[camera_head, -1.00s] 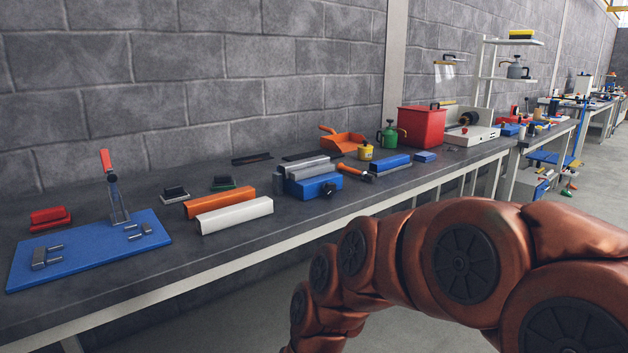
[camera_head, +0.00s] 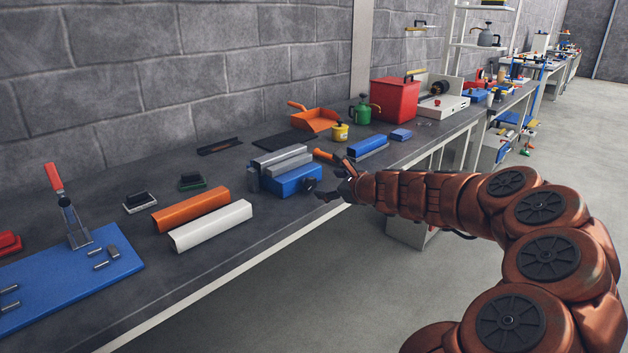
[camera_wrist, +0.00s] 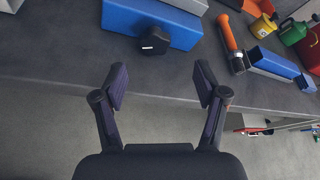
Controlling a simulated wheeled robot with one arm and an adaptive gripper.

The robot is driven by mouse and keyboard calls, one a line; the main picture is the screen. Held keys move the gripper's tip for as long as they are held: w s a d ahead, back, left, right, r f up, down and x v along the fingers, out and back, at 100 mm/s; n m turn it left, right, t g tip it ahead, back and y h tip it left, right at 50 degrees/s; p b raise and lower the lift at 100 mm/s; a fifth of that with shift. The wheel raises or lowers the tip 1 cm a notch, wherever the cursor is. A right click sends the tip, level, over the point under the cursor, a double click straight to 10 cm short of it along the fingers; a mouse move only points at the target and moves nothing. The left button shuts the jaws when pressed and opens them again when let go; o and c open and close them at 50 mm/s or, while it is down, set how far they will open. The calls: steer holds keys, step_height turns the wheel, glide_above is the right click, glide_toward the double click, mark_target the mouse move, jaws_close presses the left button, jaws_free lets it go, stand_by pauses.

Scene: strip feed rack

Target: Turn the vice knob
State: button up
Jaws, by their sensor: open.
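A blue vice (camera_head: 292,180) with grey metal jaws sits on the dark bench, and its body also shows at the top of the wrist view (camera_wrist: 140,18). Its black knob (camera_wrist: 156,41) faces the bench's front edge and shows beside my gripper in the head view (camera_head: 309,184). My gripper (camera_head: 330,190) is at the bench's front edge, close to the knob in the head view. In the wrist view my gripper (camera_wrist: 160,85) has its two fingers apart with nothing between them. The knob lies ahead of the fingertips, apart from them.
The bench's front edge (camera_wrist: 60,90) runs below the knob. The floor in front is clear.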

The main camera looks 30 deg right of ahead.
mark_target(311, 183)
steer(key=x, duration=0.2)
steer(key=a+x, duration=0.1)
steer(key=x, duration=0.2)
steer(key=shift+w, duration=0.2)
steer(key=shift+x, duration=0.85)
steer(key=c, duration=1.1)
steer(key=shift+f+b, duration=0.1)
steer(key=shift+b, duration=0.35)
steer(key=shift+c, duration=0.2)
